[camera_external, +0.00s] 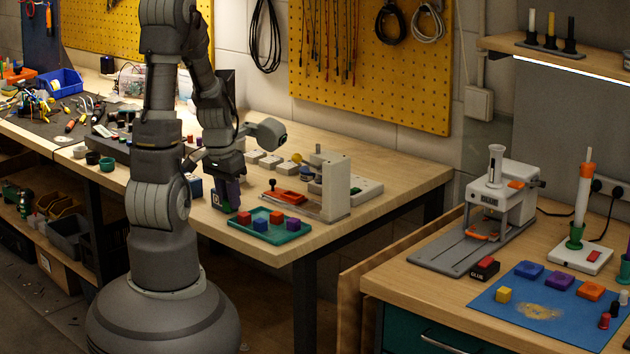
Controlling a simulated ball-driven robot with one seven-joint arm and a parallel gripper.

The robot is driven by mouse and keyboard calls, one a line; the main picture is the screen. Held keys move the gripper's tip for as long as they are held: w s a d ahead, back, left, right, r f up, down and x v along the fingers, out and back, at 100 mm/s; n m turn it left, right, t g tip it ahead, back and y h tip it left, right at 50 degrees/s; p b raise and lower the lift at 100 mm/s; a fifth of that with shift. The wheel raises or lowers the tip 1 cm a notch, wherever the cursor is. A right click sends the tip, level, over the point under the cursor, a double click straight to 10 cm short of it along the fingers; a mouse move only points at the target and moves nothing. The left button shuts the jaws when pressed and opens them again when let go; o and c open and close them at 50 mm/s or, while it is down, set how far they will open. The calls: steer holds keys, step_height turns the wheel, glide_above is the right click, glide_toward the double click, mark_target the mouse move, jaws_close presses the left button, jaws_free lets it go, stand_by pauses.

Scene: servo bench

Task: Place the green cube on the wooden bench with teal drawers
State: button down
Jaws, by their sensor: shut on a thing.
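My gripper (227,201) points down just behind the left end of the teal tray, on the far bench. It is shut on a small dark green block, which I take for the green cube (217,201); fingers hide part of it, and I cannot tell whether it touches the bench top. The wooden bench with teal drawers (400,262) stands at the front right, apart from my gripper. A teal drawer front (425,338) with a metal handle shows under its top.
The teal tray (265,236) holds red and blue cubes. A white machine (505,205) on a grey base, a red-topped black box (484,269) and a blue mat (530,325) with coloured blocks occupy the right bench. Its front left top is bare. A gap separates the benches.

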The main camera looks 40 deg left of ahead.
steer(key=shift+r, duration=0.85)
steer(key=w+d+m+h+p, duration=0.1)
steer(key=w+d+m, duration=0.35)
steer(key=d, duration=0.65)
steer(key=w+d+m+p, duration=0.1)
steer(key=w+d+m, duration=0.35)
steer(key=d, duration=0.65)
steer(key=s+d+m+g+p, duration=0.1)
steer(key=s+d+m, duration=0.2)
steer(key=d, duration=0.8)
steer(key=s+d+m+p, duration=0.1)
steer(key=s+d+m, duration=0.1)
steer(key=d, duration=0.8)
steer(key=b, duration=0.3)
glide_above(465, 293)
steer(key=shift+h, duration=0.3)
steer(key=f, duration=0.7)
steer(key=shift+s+a, duration=0.25)
step_height(465, 293, down, 4)
steer(key=shift+r+b, duration=0.2)
steer(key=shift+b, duration=0.3)
steer(key=shift+r, duration=0.15)
